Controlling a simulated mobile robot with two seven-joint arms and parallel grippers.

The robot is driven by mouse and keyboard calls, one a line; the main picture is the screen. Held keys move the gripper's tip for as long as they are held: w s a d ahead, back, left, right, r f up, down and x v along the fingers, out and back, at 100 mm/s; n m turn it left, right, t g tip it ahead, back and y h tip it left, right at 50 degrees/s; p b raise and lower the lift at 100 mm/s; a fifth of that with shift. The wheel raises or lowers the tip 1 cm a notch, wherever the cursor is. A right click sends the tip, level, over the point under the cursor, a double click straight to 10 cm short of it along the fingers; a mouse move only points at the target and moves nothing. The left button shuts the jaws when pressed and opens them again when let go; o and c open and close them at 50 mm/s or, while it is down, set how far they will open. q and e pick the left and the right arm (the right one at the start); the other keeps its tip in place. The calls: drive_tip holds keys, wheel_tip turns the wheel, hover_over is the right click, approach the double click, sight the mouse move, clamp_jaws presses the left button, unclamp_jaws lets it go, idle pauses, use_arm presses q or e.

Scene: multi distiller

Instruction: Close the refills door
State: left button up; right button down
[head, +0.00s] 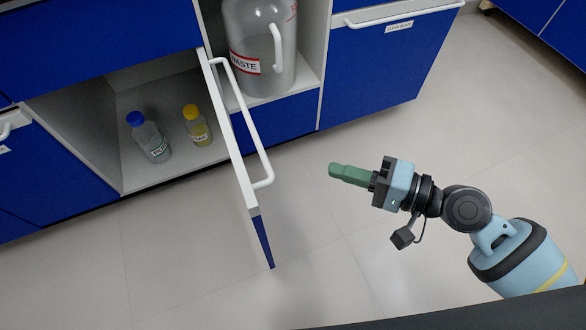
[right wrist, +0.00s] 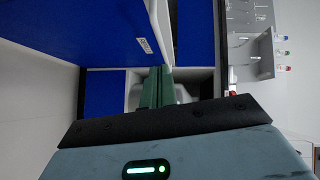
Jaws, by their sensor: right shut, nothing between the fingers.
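The refills door (head: 232,150) stands open in the head view, swung out from the cabinet and seen nearly edge-on. Its white bar handle (head: 252,125) faces right. Behind it is the open compartment (head: 155,85), with a blue-capped bottle (head: 151,140) and a yellow-capped bottle (head: 197,128) inside. My right gripper (head: 335,170) is shut and empty, to the right of the door and apart from it, above the floor. Its green fingers (right wrist: 157,88) also show together in the right wrist view. My left gripper is not in view.
A large waste container (head: 262,45) stands in the open compartment right of the door. A closed blue cabinet front (head: 390,65) with a white handle (head: 400,14) is further right. The floor (head: 330,240) around my right gripper is clear.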

drive_tip(key=w+a+f, duration=0.1)
drive_tip(key=a, duration=0.8)
drive_tip(key=shift+w+f+p, duration=0.3)
drive_tip(key=shift+p, duration=0.15)
